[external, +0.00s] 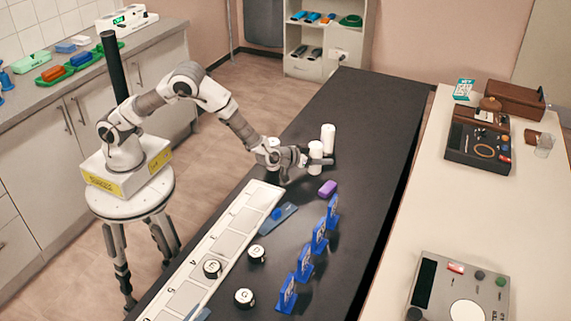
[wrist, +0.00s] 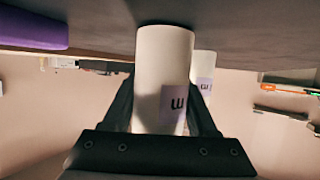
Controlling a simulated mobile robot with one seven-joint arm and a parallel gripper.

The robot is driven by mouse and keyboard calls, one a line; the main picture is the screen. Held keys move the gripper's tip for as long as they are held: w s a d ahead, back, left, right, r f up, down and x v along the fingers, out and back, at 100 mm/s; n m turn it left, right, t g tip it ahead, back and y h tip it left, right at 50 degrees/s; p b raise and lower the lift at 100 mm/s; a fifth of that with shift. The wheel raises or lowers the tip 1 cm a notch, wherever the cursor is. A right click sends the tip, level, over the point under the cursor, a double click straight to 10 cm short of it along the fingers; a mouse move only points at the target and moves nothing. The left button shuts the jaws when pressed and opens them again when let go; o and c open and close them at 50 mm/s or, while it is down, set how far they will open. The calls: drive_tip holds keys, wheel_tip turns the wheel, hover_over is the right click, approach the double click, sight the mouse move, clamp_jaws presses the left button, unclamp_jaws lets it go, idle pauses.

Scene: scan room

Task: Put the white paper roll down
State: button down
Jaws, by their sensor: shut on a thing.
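A white paper roll (external: 316,151) stands upright between the fingers of my gripper (external: 310,161), over the far part of the black table (external: 345,105). In the wrist view, which looks upside down, the white roll (wrist: 160,60) has a pale purple label with a dark letter. My gripper (wrist: 163,118) is shut on the roll, with one dark finger on each side. The roll's lower end is at or very near the table surface; I cannot tell if it touches. A second white roll (external: 328,137) stands just behind it, partly hidden in the wrist view (wrist: 205,72).
Several blue stands (external: 320,236) line the table's right side. The table's far end is clear.

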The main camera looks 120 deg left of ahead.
drive_tip(key=shift+c, duration=1)
unclamp_jaws()
drive_tip(key=shift+f, duration=0.15)
drive_tip(key=shift+r, duration=0.2)
drive_tip(key=shift+s+d+r, duration=0.1)
drive_tip(key=shift+d+r, duration=0.05)
drive_tip(key=shift+d, duration=0.1)
drive_tip(key=p+v, duration=0.1)
drive_tip(key=v, duration=1)
drive_tip(key=shift+s+d+p, duration=0.15)
drive_tip(key=shift+d+p, duration=0.05)
drive_tip(key=shift+p, duration=0.1)
drive_tip(key=shift+r, duration=0.15)
